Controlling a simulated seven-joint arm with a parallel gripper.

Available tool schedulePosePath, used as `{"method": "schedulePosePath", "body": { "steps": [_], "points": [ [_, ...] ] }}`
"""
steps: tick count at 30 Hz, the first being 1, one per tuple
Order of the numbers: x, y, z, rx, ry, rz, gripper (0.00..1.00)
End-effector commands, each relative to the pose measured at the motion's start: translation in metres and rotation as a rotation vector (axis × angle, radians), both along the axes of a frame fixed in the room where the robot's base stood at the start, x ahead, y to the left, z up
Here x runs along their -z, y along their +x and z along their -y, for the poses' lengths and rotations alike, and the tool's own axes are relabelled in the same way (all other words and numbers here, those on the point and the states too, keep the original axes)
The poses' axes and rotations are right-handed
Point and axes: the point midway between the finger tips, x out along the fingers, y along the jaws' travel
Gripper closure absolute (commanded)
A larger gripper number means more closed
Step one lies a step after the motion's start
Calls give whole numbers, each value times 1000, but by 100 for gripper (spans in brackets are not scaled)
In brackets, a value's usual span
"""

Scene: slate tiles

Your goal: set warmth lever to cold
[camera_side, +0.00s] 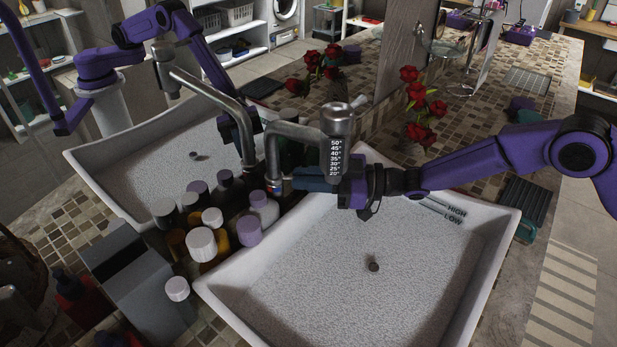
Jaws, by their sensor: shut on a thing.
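The grey metal tap (338,120) stands at the back left of the near white basin. Its upright body carries a white scale (336,158) running from 50° at the top to 20° at the bottom. Its spout (273,165) bends left and down. My gripper (312,179) comes in from the right, low beside the tap body, with its dark blue fingers pointing left toward the spout. It is shut on a part of the tap, apparently the warmth lever. The lever is hidden by the fingers and tap body, so its setting cannot be read.
The near basin (495,240) is empty, with HIGH and LOW marks at its back right. Several capped bottles (202,243) crowd its left side, by a grey box (140,280). Red roses (420,105) stand behind.

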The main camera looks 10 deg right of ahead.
Motion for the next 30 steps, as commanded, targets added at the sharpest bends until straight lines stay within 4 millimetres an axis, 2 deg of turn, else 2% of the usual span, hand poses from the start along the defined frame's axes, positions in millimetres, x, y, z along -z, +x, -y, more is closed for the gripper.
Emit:
{"method": "schedulePosePath", "body": {
  "steps": [8,21,30],
  "points": [
    [0,3,0,-31,2,0,100],
    [-1,15,0,-227,5,2,100],
    [-1,16,1,-247,1,1,100]
  ]
}}
